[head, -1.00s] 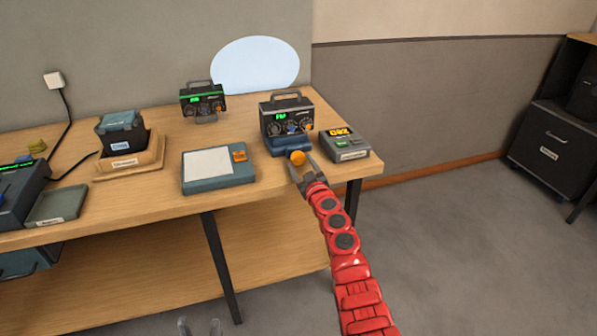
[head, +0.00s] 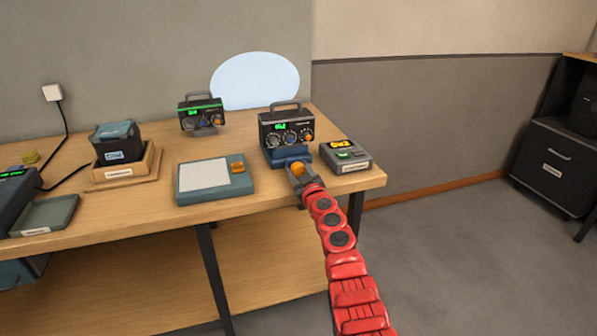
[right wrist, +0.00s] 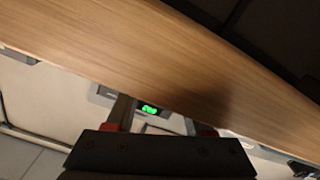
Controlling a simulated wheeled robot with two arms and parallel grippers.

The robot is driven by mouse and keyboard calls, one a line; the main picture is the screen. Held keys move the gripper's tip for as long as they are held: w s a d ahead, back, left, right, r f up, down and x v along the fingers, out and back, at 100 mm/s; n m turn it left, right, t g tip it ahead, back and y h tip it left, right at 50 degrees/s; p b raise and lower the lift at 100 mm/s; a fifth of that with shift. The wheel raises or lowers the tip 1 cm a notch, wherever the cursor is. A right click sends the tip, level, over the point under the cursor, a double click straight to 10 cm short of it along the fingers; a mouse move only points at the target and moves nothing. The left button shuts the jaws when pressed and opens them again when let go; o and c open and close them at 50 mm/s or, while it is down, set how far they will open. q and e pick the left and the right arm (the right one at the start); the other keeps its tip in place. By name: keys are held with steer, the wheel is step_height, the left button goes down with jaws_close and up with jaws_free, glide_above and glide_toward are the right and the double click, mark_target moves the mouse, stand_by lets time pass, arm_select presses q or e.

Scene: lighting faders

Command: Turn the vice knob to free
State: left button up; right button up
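The vice (head: 284,157) is a blue block under a dark radio-like box (head: 286,129) near the table's right end. Its orange knob (head: 298,169) faces the front edge. My right gripper (head: 299,170) reaches up from below, its fingers on either side of the knob. I cannot tell whether they press on it. In the right wrist view two fingers (right wrist: 163,122) stand apart below the table edge, and the knob is not discernible there. The vice's state marking is too small to read. My left gripper is not in view.
A grey device with a yellow display (head: 346,156) stands close right of the vice. A pale-topped pad (head: 205,182) lies to the left, a second radio (head: 202,114) behind it. A wooden tray (head: 125,170) is farther left. The table (head: 265,196) front is bare between pad and vice.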

steer(key=c, duration=0.5)
steer(key=shift+n, duration=0.7)
jaws_close()
steer(key=o, duration=1.1)
jaws_free()
